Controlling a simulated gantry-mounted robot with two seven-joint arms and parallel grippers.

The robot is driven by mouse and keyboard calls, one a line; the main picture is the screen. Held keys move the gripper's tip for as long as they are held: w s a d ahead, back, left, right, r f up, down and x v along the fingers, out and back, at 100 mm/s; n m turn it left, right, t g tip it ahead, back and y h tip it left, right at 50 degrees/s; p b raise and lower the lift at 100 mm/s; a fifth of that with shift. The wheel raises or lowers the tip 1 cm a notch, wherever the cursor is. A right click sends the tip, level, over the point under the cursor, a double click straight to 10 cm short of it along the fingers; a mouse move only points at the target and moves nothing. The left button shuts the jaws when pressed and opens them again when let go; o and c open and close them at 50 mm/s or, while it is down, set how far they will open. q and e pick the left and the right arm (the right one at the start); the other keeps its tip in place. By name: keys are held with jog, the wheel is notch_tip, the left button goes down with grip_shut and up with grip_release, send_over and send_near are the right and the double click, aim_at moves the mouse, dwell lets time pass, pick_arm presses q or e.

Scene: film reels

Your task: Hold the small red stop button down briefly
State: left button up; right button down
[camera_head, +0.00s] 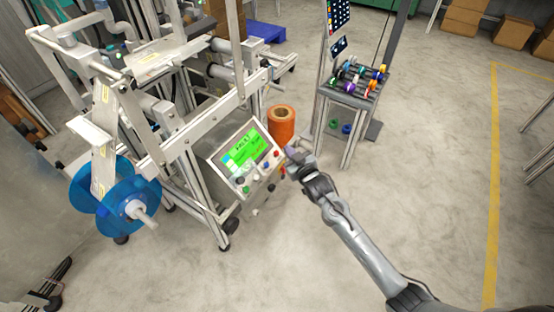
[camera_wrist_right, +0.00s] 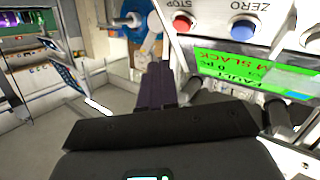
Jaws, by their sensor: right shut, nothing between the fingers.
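The control panel (camera_head: 222,168) has a tilted face with a lit green screen (camera_head: 244,148). The small red stop button (camera_head: 277,154) is at the panel's right edge. In the right wrist view, the red button (camera_wrist_right: 183,23) sits beside the word STOP, with the blue ZERO button (camera_wrist_right: 243,30) to its right. My right gripper (camera_head: 290,153) is just right of the panel, close to the red button. In the right wrist view, its dark fingers (camera_wrist_right: 158,72) are together and empty, below and left of the red button, with a visible gap.
An orange roll (camera_head: 281,125) stands on the floor behind the panel. A rack of coloured spools (camera_head: 355,80) is farther back. The floor at right is open.

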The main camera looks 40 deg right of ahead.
aim_at(276, 153)
jog(key=shift+w+a+f+b, duration=0.2)
jog(key=shift+w+f+b, duration=0.05)
jog(key=shift+w+f, duration=0.25)
jog(key=shift+w+a+f+b, duration=0.2)
jog(key=shift+w+f, duration=0.25)
jog(key=shift+f, duration=0.05)
pick_arm(q)
jog(key=shift+f, duration=0.9)
pick_arm(e)
jog(key=shift+w+f, duration=0.15)
dwell(0.6)
jog(key=shift+w+a+f, duration=0.15)
pick_arm(q)
jog(key=shift+f, duration=0.1)
pick_arm(e)
jog(key=shift+w+a+f, duration=0.1)
jog(key=shift+w+f, duration=0.15)
jog(key=shift+f, duration=0.1)
dwell(0.8)
dwell(1.2)
jog(key=shift+s+r+p, duration=0.3)
jog(key=shift+r+p, duration=0.25)
jog(key=shift+p, duration=0.25)
pick_arm(q)
jog(key=shift+r+p, duration=0.35)
jog(key=shift+r, duration=0.9)
pick_arm(e)
jog(key=shift+s+d+r, duration=0.1)
jog(key=shift+s+d, duration=0.15)
